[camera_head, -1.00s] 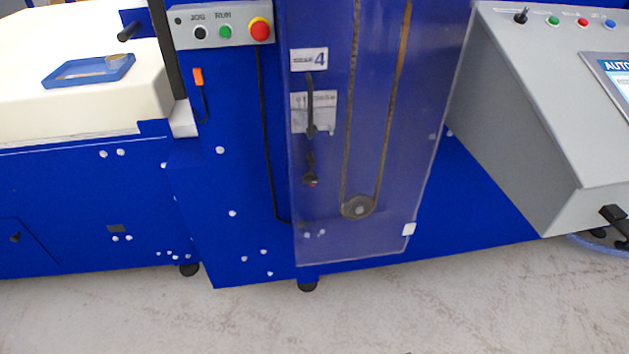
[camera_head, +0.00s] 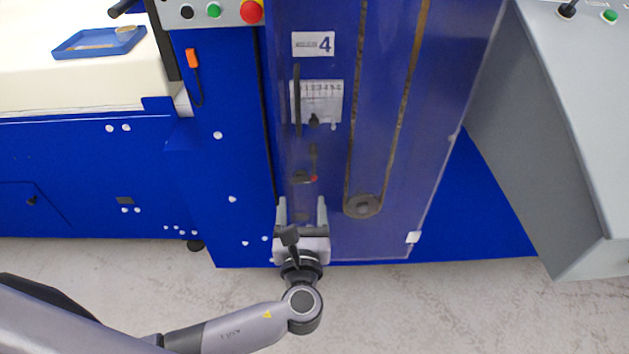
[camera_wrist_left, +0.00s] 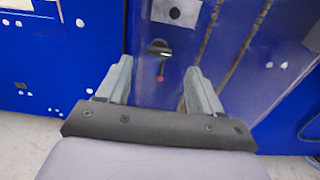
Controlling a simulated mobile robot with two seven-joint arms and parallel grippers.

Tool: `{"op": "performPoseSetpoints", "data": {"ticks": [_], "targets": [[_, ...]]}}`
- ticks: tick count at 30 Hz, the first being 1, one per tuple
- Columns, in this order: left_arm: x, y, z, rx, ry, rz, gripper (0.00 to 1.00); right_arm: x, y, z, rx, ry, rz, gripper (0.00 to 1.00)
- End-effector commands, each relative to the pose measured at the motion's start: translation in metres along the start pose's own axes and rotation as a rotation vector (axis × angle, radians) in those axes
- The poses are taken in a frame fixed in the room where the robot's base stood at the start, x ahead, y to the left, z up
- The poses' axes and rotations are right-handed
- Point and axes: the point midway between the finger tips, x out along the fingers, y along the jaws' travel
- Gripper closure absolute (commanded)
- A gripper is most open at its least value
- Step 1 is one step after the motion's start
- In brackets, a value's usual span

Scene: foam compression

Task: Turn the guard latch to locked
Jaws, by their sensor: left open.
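The clear guard door (camera_head: 415,185) is closed over the blue machine's front. A small dark fitting with a red spot, which looks like the guard latch (camera_head: 301,178), sits low near the door's left edge. In the left wrist view the latch (camera_wrist_left: 159,47) is a dark knob on a pale plate, with the red spot below it. Whether it is locked I cannot tell. My left gripper (camera_head: 301,204) is open and empty, just below the latch, fingers pointing up toward it. In the left wrist view the gripper (camera_wrist_left: 157,76) has the latch ahead between its fingers, apart from them.
A dark upright handle (camera_head: 297,100) and a white scale plate (camera_head: 322,102) are above the latch. A belt pulley (camera_head: 363,206) is to its right. A button box (camera_head: 214,12) is at the top left and a grey console (camera_head: 560,130) stands at right. Floor below is clear.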

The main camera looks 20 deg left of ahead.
Motion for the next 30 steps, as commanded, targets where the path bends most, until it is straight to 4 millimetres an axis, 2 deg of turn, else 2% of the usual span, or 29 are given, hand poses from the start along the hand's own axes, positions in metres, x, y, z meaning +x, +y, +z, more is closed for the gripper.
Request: {"op": "performPoseSetpoints", "data": {"ticks": [6, 12, 23, 28, 29, 30], "targets": [[0.035, 0.000, 0.000, -0.002, 0.001, 0.000, 0.34, -0.001, -0.001, -0.001, 0.000, 0.000, -0.001, 1.00], [0.058, 0.000, -0.001, -0.005, 0.005, 0.000, 0.34, -0.001, -0.001, -0.001, 0.000, 0.000, -0.001, 1.00], [0.064, 0.000, -0.001, -0.007, 0.006, 0.000, 0.34, -0.001, -0.001, -0.001, 0.000, -0.001, -0.002, 1.00], [0.064, 0.000, -0.001, -0.007, 0.006, 0.000, 0.86, -0.001, -0.001, -0.001, 0.000, -0.001, -0.002, 1.00], [0.064, 0.000, -0.001, -0.007, 0.006, 0.000, 0.90, -0.001, -0.001, -0.001, 0.000, -0.001, -0.002, 1.00], [0.064, 0.000, -0.001, -0.007, 0.007, 0.000, 0.90, -0.001, -0.001, -0.001, 0.000, -0.001, -0.002, 1.00]]}}
